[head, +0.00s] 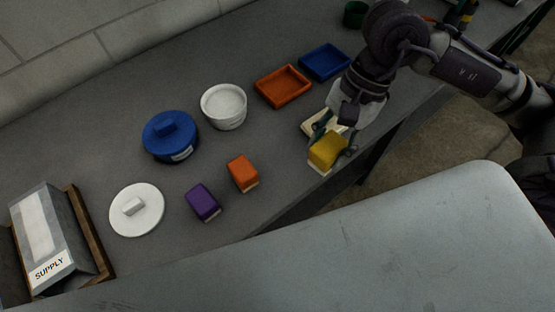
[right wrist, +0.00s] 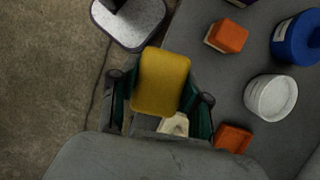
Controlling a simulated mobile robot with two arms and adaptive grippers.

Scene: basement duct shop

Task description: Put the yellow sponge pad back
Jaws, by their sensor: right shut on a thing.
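The yellow sponge pad (head: 327,149) is between the fingers of my right gripper (head: 335,138), near the front edge of the workbench. In the right wrist view the yellow pad (right wrist: 161,82) fills the space between the two dark green fingers, which press on its sides. A cream tray (head: 311,122) lies just behind the pad, partly hidden by the gripper; a piece of it shows in the right wrist view (right wrist: 175,125). I cannot tell whether the pad touches the bench or hangs above it. My left gripper is not in view.
Orange (head: 243,173) and purple (head: 203,202) pads lie to the left on the bench (head: 90,140). Behind are an orange tray (head: 283,87), a blue tray (head: 325,62), a white bowl (head: 223,106) and a blue lidded pot (head: 170,136). A white lid (head: 137,210) and supply box (head: 42,238) stand left.

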